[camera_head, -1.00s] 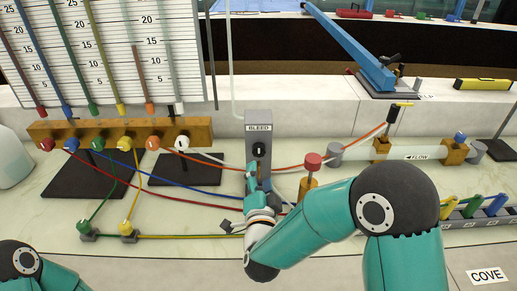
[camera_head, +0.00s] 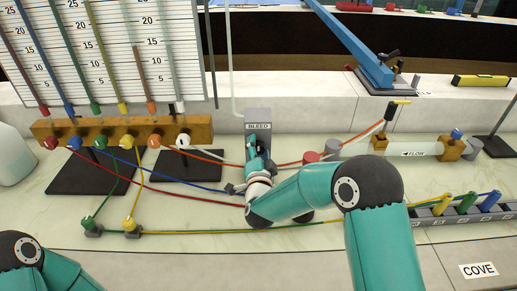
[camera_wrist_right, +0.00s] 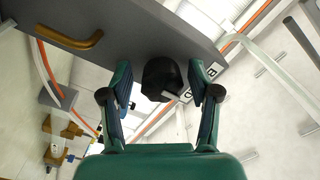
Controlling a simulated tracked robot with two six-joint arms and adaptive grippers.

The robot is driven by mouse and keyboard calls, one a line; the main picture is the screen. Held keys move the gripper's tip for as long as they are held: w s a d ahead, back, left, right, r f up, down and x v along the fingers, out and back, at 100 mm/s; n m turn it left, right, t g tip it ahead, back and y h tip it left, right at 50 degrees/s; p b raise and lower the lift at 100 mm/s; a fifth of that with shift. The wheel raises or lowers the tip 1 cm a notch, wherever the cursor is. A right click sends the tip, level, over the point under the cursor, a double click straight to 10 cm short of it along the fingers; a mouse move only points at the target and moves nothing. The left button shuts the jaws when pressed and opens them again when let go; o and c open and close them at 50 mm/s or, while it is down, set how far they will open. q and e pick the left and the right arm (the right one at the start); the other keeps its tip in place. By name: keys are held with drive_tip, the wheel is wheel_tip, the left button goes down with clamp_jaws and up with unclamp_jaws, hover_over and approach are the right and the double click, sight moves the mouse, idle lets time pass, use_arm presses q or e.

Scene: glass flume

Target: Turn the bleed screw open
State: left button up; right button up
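The bleed screw is a black knob with a white mark (camera_wrist_right: 162,78) on the face of the grey BLEED block (camera_head: 258,116). In the right wrist view it sits between the two fingers of my right gripper (camera_wrist_right: 162,90), with a gap visible at the left finger. The gripper is open and straddles the knob; contact at the right finger is unclear. In the head view my right gripper (camera_head: 259,148) is in front of the block and hides the knob. My left arm shows at the lower left, but its gripper is out of frame.
A wooden manifold (camera_head: 105,128) with coloured hoses stands left. Red and blue hoses run close past the gripper. A red knob (camera_head: 311,157) is just right of it, near my right arm. The clear FLOW pipe (camera_head: 413,150) lies further right. A brass hook (camera_wrist_right: 70,38) shows on the block.

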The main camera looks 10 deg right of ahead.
drive_tip(key=c, duration=1)
drive_tip(key=shift+o, duration=0.2)
